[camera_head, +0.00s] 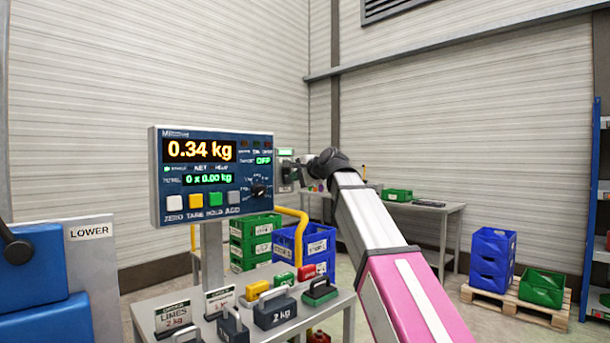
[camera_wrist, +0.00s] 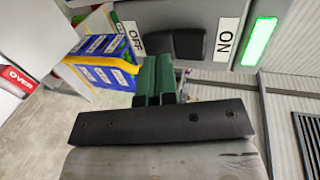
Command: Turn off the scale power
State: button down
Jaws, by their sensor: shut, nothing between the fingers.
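The scale display panel (camera_head: 212,205) stands on a post at the left and shows 0.34 kg in lit digits. The power switch housing (camera_head: 286,153) is at its right edge. In the wrist view the dark rocker switch (camera_wrist: 190,42) sits between an OFF label (camera_wrist: 133,40) and an ON label (camera_wrist: 227,42). A green lamp (camera_wrist: 260,40) glows beyond the ON label. My gripper (camera_wrist: 157,60) is shut and empty, its green fingers close to the OFF end of the rocker; I cannot tell if they touch. In the head view my gripper (camera_head: 291,171) is at the housing.
A table (camera_head: 245,295) below the panel holds several handled weights and signs. Green crates (camera_head: 250,242) and blue crates (camera_head: 305,250) stand behind it. A grey bench (camera_head: 440,213) is at the back. A pallet (camera_head: 515,304) with crates and a shelf (camera_head: 600,200) are at the right.

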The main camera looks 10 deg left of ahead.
jog(key=shift+x, duration=0.8)
jog(key=shift+w+a+f, duration=0.1)
jog(key=shift+a, duration=0.05)
jog(key=s+d, duration=0.9)
jog(key=d, duration=0.1)
jog(key=shift+s+d, duration=0.2)
jog(key=shift+d, duration=0.05)
